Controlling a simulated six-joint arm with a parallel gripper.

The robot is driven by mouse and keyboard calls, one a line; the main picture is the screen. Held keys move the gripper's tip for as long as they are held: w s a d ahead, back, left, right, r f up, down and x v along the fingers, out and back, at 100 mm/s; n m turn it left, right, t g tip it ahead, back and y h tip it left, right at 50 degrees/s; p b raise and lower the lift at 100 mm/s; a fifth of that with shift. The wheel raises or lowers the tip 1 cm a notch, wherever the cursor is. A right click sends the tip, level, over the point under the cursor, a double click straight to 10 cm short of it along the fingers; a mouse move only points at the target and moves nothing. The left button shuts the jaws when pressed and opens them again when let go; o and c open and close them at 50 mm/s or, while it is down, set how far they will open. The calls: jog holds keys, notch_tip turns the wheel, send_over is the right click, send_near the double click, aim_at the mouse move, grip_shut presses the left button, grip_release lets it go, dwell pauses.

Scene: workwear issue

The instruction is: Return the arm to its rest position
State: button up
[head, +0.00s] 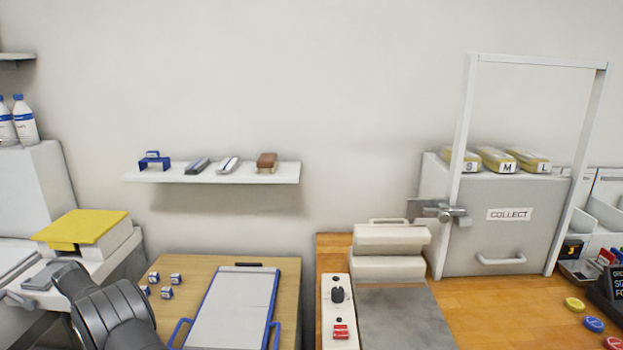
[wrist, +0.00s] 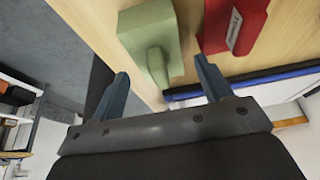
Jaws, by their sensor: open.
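My gripper (wrist: 163,75) shows in the wrist view with its two blue-grey fingers spread wide and nothing between them. A green block with a rounded handle (wrist: 150,42) lies on the pale wooden surface beyond the fingertips. A red block with a white label (wrist: 235,22) lies beside it, past the right finger. I cannot tell the exact gap between the fingers and these blocks. In the head view only a dark grey part of my arm (head: 108,308) shows at the lower left; the gripper itself is out of that picture.
A board with blue handles (head: 235,305) and several small blue-and-white cubes (head: 166,292) are on the wooden table. A yellow-topped stack (head: 85,228) stands near my arm. A wall shelf (head: 220,176) is above. A white-framed COLLECT box (head: 490,235) stands at right.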

jog(key=v, duration=1.1)
jog(key=x, duration=1.2)
jog(key=shift+d+f, duration=0.15)
jog(key=shift+f, duration=0.05)
notch_tip(320, 180, up, 5)
jog(key=shift+w+f, duration=0.1)
jog(key=shift+f, duration=0.05)
jog(key=w+d+r, duration=0.3)
jog(key=d+r, duration=0.4)
jog(key=d, duration=0.4)
notch_tip(320, 180, up, 14)
jog(key=w+d, duration=0.5)
jog(key=d, duration=0.3)
jog(key=shift+w+d+r, duration=0.2)
jog(key=shift+w+d, duration=0.2)
dwell(0.4)
